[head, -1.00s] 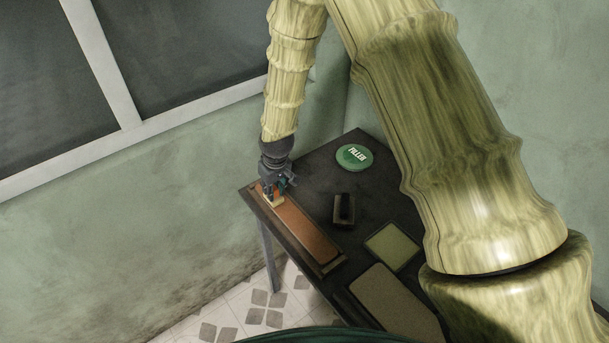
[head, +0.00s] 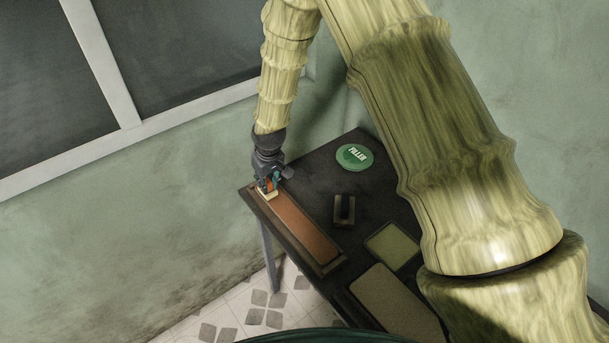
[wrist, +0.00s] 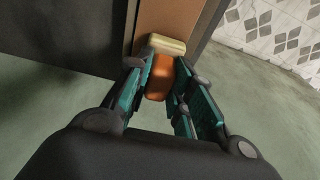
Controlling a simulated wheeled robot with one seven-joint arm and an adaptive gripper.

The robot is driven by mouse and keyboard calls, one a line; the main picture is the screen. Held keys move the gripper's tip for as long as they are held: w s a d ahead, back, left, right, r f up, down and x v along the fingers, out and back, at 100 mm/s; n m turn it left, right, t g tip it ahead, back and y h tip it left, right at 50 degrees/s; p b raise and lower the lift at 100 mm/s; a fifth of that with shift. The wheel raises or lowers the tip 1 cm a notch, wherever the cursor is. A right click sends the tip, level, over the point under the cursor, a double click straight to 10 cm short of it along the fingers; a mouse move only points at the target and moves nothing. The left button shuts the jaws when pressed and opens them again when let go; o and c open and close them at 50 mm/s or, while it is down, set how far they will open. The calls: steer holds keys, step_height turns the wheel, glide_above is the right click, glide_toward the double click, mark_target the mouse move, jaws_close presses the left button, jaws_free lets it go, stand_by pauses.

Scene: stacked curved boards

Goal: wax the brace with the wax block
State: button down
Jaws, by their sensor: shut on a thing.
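The brace (head: 303,230) is a long reddish-brown board lying in a dark frame along the left edge of the table. The wax block (head: 266,195) has a cream face and an orange part. My gripper (head: 269,184) is shut on it at the brace's far left end. In the wrist view, the orange part of the wax block (wrist: 160,76) sits between the fingers of my gripper (wrist: 160,68). Its cream part lies over the brace (wrist: 172,17). Whether it touches the brace I cannot tell for certain.
A dark notched block (head: 344,209), a greenish square pad (head: 393,246) and a grey-brown board (head: 395,303) lie right of the brace. A wall is close behind the left end.

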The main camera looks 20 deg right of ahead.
steer(key=shift+w+a, duration=0.15)
steer(key=shift+w, duration=0.2)
steer(key=shift+w, duration=0.15)
steer(key=shift+w+a+f+b, duration=0.1)
steer(key=shift+w+a+b, duration=0.15)
steer(key=shift+w, duration=0.4)
steer(key=shift+w+a+f+b, duration=0.15)
steer(key=shift+w+a, duration=0.15)
steer(key=shift+w, duration=0.35)
steer(key=shift+r, duration=0.1)
steer(key=shift+r, duration=0.2)
steer(key=shift+r+p, duration=0.45)
steer(key=shift+r, duration=0.1)
steer(key=shift+w+r, duration=0.1)
step_height(320, 180, up, 6)
steer(key=p, duration=0.3)
